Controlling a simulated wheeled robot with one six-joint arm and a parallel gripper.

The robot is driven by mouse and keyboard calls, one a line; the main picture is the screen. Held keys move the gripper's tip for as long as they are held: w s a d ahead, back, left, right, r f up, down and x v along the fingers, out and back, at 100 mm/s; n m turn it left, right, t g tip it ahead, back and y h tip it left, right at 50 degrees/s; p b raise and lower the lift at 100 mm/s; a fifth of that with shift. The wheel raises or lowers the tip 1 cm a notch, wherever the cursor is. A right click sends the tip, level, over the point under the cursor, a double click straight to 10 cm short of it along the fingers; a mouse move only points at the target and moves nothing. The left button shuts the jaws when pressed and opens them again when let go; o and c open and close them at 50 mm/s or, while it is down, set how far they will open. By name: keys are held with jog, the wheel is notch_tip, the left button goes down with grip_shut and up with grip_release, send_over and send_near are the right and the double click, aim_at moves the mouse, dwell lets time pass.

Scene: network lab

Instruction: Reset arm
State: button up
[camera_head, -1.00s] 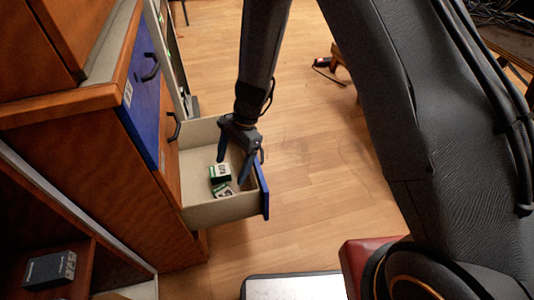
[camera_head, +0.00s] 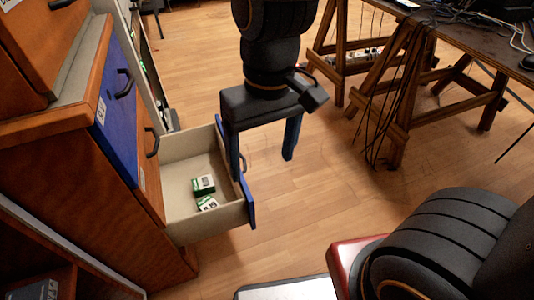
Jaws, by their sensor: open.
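My gripper (camera_head: 262,160) is open and empty, pointing down with its two fingers spread wide. It hangs at the right of the open drawer, its left finger close to or in front of the drawer's blue front (camera_head: 248,188); I cannot tell whether they touch. The open drawer (camera_head: 190,222) juts out from the wooden cabinet (camera_head: 60,150). Two small green and white boxes (camera_head: 204,185) lie inside the drawer near its front. Part of my arm fills the lower right of the view.
A wooden trestle table (camera_head: 480,45) with hanging cables (camera_head: 378,130) stands at the upper right. A dark box (camera_head: 35,290) sits on a low shelf at the lower left. The middle floor is clear.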

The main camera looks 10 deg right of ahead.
jog(key=shift+s+d+r+n, duration=0.2)
jog(key=shift+s+d+n, duration=0.1)
jog(key=shift+s+d, duration=0.1)
dwell(1.1)
jog(key=d+r+m+p, duration=0.4)
jog(key=d+r+p, duration=1)
jog(key=p, duration=0.9)
notch_tip(320, 180, up, 4)
jog(key=shift+s+f+m+h, duration=0.25)
jog(key=shift+s+m+h, duration=0.15)
